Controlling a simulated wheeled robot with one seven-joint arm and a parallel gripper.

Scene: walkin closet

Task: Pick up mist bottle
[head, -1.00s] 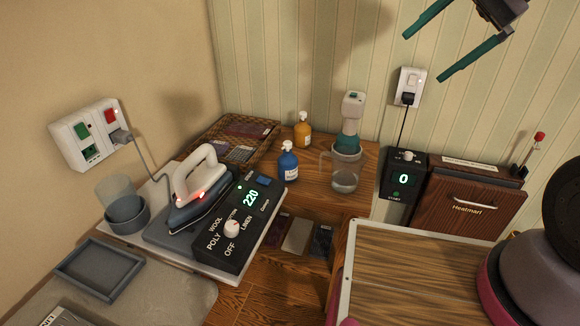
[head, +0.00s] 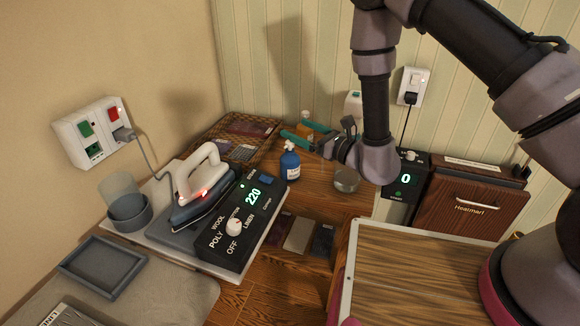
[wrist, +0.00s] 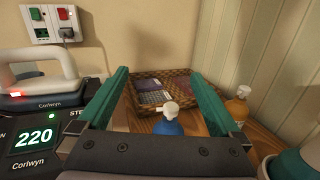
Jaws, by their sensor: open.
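My gripper (head: 296,130) is open and empty, its teal fingers reaching left over the counter's back. A blue bottle with a white top (head: 290,164) stands just below and in front of the fingers. In the wrist view this blue bottle (wrist: 168,126) shows low between the fingers, not gripped. An orange bottle (head: 304,131) is partly hidden behind the fingers; it shows right of them in the wrist view (wrist: 238,106). A clear bottle with a teal collar and pale head (head: 346,181) is mostly hidden behind my arm. No label shows which is the mist bottle.
A wicker tray (head: 222,151) lies at the back left. The iron (head: 199,176) and control box (head: 240,228) stand to the left. A dark Heatmari box (head: 465,205) is at the right, and a wood-topped board (head: 430,275) is in front.

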